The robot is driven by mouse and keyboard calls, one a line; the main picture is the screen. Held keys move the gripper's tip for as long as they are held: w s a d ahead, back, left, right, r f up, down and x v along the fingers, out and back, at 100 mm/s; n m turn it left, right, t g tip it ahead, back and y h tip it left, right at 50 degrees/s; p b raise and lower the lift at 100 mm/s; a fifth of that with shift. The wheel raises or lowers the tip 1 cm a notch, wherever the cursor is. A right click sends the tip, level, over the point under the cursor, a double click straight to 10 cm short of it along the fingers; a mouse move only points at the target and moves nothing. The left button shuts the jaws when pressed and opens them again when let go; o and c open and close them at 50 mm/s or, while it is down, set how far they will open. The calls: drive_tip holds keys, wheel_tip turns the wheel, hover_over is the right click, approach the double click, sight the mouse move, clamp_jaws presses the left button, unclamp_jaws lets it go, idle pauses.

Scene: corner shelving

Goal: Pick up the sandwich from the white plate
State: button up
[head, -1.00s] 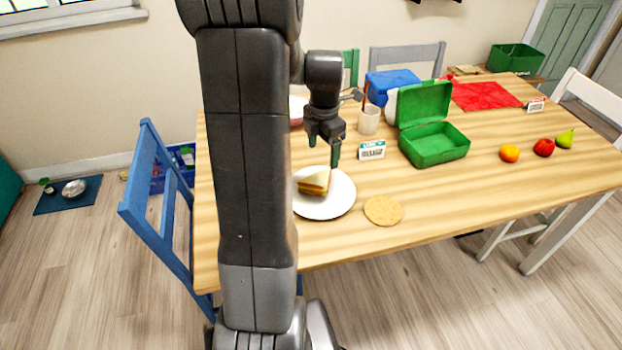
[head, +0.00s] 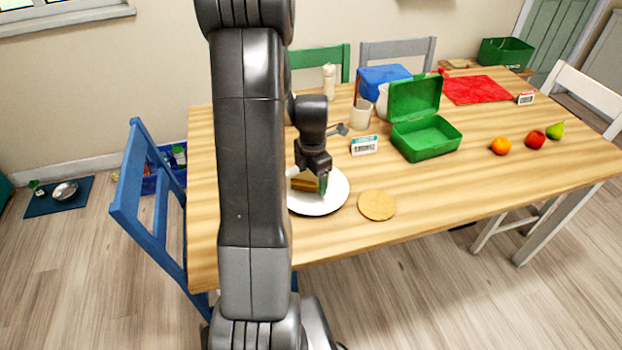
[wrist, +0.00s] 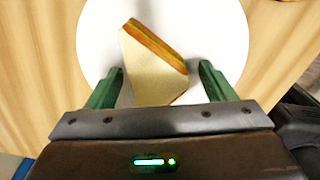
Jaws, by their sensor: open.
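The sandwich (wrist: 152,72) is a cut wedge with pale bread and an orange-green filling edge. It lies on the white plate (wrist: 215,35). In the head view the sandwich (head: 304,184) is partly hidden by my gripper and arm, and the plate (head: 325,206) is partly hidden by my arm. My gripper (wrist: 158,85) is open, with one green finger on each side of the sandwich's near part. In the head view my gripper (head: 313,182) is low over the plate. I cannot tell whether the fingers touch the sandwich.
A round tan disc (head: 377,206) lies right of the plate. Behind are a name card (head: 364,146), a cup (head: 360,116) and an open green lunchbox (head: 428,140). An orange (head: 500,146), an apple (head: 536,139) and a pear (head: 556,131) are at the right.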

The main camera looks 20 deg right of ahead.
drive_tip(key=c, duration=0.7)
